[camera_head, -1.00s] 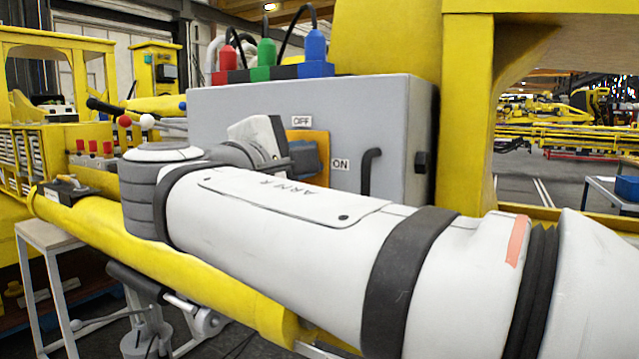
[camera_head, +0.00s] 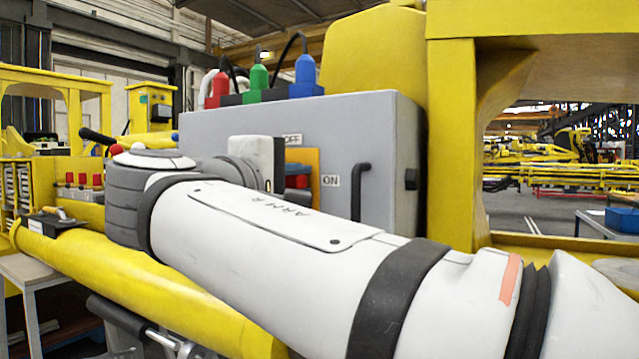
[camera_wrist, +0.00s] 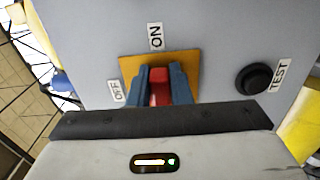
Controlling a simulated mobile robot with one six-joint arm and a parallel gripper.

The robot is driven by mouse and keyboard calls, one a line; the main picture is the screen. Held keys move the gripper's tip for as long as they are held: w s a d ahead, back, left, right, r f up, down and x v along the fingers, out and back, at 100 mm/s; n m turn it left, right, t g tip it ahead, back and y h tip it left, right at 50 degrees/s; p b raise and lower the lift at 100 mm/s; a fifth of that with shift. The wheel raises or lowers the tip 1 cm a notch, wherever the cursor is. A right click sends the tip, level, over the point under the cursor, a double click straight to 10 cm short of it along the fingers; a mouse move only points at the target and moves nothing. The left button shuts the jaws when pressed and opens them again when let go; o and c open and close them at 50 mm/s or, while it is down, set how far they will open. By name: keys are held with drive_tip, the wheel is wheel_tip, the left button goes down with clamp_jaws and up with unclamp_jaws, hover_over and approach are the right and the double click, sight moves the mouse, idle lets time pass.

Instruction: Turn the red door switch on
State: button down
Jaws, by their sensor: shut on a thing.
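The red door switch (camera_wrist: 157,84) sits on an orange plate (camera_wrist: 130,67) on the grey box's front. My gripper (camera_wrist: 155,84) is shut on it, with one blue finger on each side. In the wrist view the red handle runs up toward the ON label (camera_wrist: 155,37), and the OFF label (camera_wrist: 117,91) is to the left. In the head view the red handle (camera_head: 298,182) shows between the blue fingers, level and pointing toward the ON label (camera_head: 330,181). The OFF label (camera_head: 293,140) is above. My wrist hides part of the plate.
A black TEST button (camera_wrist: 254,78) is beside the switch in the wrist view. A black handle (camera_head: 358,190) stands out from the grey box (camera_head: 250,118). Red, green and blue plugs (camera_head: 259,78) stand on top. A yellow frame (camera_head: 455,130) rises at right.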

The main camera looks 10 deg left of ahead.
drive_tip(key=shift+f, duration=0.1)
drive_tip(key=c, duration=1.3)
unclamp_jaws()
drive_tip(key=shift+a, duration=0.1)
drive_tip(key=v, duration=0.7)
drive_tip(key=shift+s+a, duration=0.1)
drive_tip(key=shift+s, duration=0.25)
